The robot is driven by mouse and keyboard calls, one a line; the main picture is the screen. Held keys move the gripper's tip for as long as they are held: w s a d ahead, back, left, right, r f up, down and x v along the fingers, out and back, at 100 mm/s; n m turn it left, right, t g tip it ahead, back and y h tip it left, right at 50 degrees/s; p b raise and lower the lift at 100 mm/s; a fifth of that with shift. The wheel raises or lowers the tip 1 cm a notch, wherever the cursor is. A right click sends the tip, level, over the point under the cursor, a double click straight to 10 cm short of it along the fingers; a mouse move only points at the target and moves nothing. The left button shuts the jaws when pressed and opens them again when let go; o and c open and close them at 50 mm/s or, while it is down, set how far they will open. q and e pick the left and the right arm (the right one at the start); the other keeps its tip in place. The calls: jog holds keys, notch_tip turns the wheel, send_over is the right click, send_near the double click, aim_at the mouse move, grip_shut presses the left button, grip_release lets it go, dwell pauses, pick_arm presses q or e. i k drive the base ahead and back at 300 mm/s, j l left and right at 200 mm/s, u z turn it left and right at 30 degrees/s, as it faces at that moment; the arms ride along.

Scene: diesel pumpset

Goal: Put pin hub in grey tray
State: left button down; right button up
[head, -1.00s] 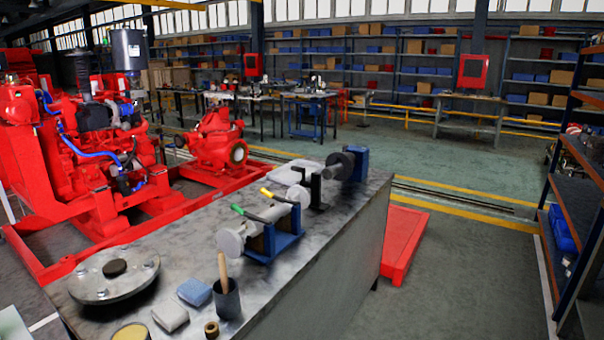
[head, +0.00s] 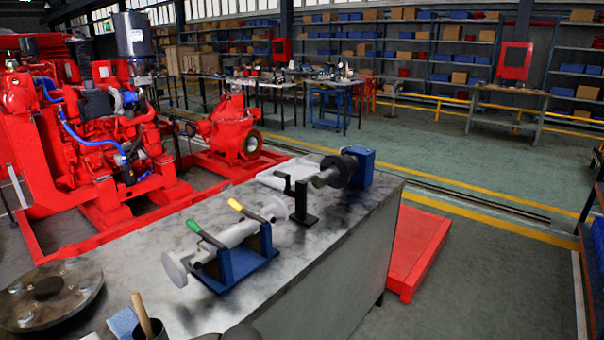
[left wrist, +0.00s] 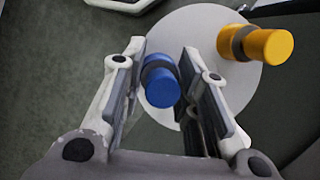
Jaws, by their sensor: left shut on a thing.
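The pin hub (left wrist: 190,22) shows in the left wrist view as a pale round disc with a blue pin (left wrist: 161,84) and an orange-yellow pin (left wrist: 262,45). My left gripper (left wrist: 160,62) has its two fingers on either side of the blue pin and is shut on it. The disc lies beyond the fingers, partly hidden by them. A pale grey flat tray (head: 270,179) lies on the bench in the head view, behind the clamp stand and partly hidden. The left gripper is not clearly seen in the head view. My right gripper is not in view.
The bench (head: 330,245) carries a blue fixture with a shaft (head: 240,235), a black stand (head: 302,205), a blue-ended motor (head: 360,165), a round flange (head: 50,295) and a cup (head: 152,333). A red platform (head: 418,250) stands right of it. Open floor lies further right.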

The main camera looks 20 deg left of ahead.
aim_at(297, 177)
jog(key=i+l+u, duration=0.1)
jog(key=i+l, duration=1.8)
jog(key=i, duration=0.1)
